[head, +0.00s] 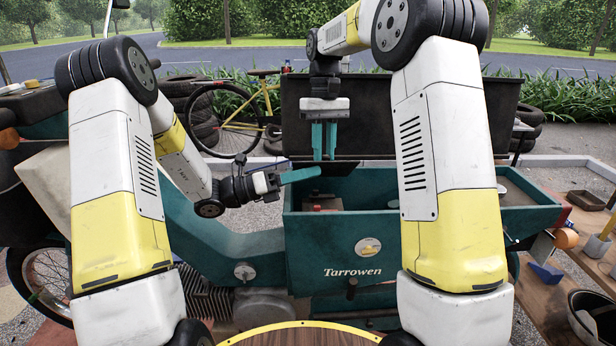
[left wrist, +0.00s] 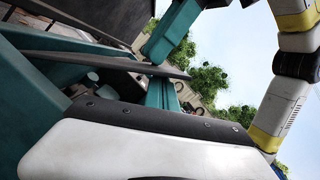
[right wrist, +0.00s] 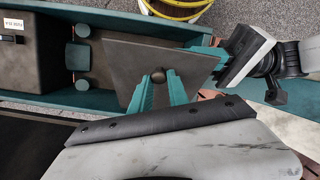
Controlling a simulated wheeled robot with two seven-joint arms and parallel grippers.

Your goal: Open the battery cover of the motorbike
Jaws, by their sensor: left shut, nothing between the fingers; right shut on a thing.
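The teal motorbike body (head: 372,270), marked Tarrowen, has an open-topped compartment. A dark flat cover (head: 345,170) with a round knob (right wrist: 158,75) lies over part of it; in the left wrist view the cover (left wrist: 85,60) shows nearly edge-on, apparently tilted above the opening. My right gripper (head: 324,142) points down, its teal fingers shut on the knob. My left gripper (head: 300,175) comes in from the left, shut and empty, its fingertips at the cover's edge; in the right wrist view it shows too (right wrist: 207,60). I cannot tell whether it touches the cover.
A dark box with a white label (right wrist: 10,24) and small teal fittings (right wrist: 77,56) sit inside the compartment. A tall dark panel (head: 375,110) stands behind it. A yellow bicycle (head: 240,115) and tyres stand further back. A dark bucket (head: 592,315) is at right.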

